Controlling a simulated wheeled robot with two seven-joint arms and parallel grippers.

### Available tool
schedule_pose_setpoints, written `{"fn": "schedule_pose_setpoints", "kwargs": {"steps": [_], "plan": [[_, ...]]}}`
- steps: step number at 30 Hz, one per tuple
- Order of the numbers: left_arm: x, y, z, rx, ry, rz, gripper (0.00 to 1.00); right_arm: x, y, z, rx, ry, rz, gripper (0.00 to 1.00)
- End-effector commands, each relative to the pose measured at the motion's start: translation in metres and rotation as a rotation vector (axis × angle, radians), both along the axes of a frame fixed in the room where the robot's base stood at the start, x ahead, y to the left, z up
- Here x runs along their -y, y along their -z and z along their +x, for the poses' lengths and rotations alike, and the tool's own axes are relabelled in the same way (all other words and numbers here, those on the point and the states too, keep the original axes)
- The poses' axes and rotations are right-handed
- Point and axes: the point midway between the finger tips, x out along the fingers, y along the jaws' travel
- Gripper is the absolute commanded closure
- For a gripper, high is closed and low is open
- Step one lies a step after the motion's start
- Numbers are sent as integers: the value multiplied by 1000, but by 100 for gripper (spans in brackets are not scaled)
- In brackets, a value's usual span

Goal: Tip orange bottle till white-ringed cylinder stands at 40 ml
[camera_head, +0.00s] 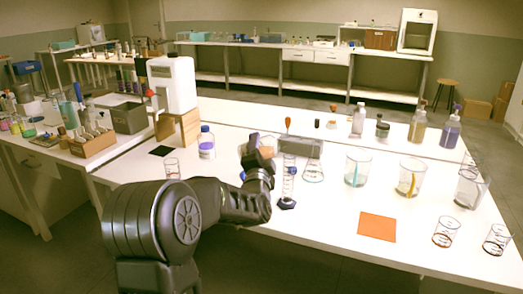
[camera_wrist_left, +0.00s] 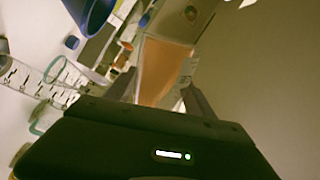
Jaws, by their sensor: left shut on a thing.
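My left gripper (camera_head: 258,158) is shut on the orange bottle, which is tilted and held above the table. In the left wrist view the bottle (camera_wrist_left: 165,68) is clear with orange liquid, between the two fingers (camera_wrist_left: 163,98). A tall clear graduated cylinder (camera_head: 289,184) with a blue base stands upright just right of the gripper in the head view. A graduated clear vessel (camera_wrist_left: 18,78) shows at the left of the wrist view. The cylinder's ring colour and liquid level are too small to read. My right gripper is out of view.
A conical flask (camera_head: 314,168), a grey block (camera_head: 300,147) and large beakers (camera_head: 357,168) stand right of the cylinder. A white-labelled bottle (camera_head: 207,142) stands left of the gripper. An orange mat (camera_head: 377,227) lies at the front, with small beakers (camera_head: 446,231) to its right.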

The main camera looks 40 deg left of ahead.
Motion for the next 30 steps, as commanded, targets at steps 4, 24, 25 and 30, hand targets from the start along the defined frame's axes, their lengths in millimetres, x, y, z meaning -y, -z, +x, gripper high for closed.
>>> {"fn": "schedule_pose_setpoints", "kwargs": {"steps": [4,24,25,30], "plan": [[0,-4,0,-9,-1,18,100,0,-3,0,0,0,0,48],[-1,-10,-1,-61,-1,95,100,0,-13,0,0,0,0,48],[-1,-11,-1,-64,-1,98,100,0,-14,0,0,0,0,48],[-1,-12,0,-75,0,116,100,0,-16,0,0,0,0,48]]}}
